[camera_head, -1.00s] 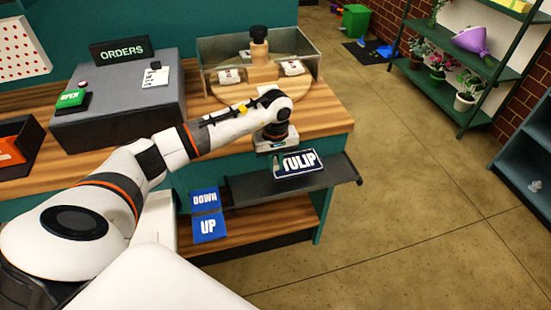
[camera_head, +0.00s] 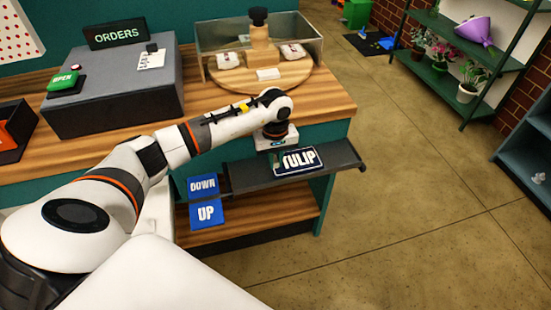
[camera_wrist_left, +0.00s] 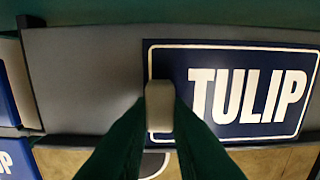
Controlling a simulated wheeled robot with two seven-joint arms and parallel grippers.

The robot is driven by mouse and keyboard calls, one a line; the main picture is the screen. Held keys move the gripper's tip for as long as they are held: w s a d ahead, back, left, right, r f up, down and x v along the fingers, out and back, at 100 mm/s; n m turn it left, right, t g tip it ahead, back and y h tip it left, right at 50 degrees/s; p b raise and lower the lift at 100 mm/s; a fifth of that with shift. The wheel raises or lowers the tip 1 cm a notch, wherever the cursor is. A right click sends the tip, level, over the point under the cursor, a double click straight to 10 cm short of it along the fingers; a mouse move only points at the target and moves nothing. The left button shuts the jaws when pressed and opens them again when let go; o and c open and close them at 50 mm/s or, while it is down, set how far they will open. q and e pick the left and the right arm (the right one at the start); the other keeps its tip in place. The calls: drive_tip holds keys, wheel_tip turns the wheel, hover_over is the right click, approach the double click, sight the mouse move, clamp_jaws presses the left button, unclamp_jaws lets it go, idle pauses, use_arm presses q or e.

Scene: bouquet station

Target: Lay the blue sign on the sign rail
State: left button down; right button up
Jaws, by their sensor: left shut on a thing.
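The blue sign (camera_head: 297,161) reads TULIP in white and has a white border. In the head view it lies low over the dark grey sign rail (camera_head: 341,158), and seems to rest on it. The sign also fills the right of the left wrist view (camera_wrist_left: 245,110), with the grey rail (camera_wrist_left: 85,75) behind it. My left gripper (camera_head: 277,152) is at the sign's left end. Its fingers (camera_wrist_left: 160,107) are shut on that end in the left wrist view. My right gripper is in neither view.
Blue DOWN (camera_head: 203,186) and UP (camera_head: 207,214) panels hang left of the rail. Above the rail is the wooden counter (camera_head: 325,104) with a round wooden board (camera_head: 290,80) and a clear screen. Open floor lies to the right.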

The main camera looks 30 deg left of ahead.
use_arm(q)
drive_tip(key=c, duration=1.3)
unclamp_jaws()
drive_tip(key=shift+r, duration=0.1)
drive_tip(key=shift+r+p, duration=1.8)
drive_tip(key=shift+r, duration=1.7)
drive_tip(key=shift+f, duration=0.1)
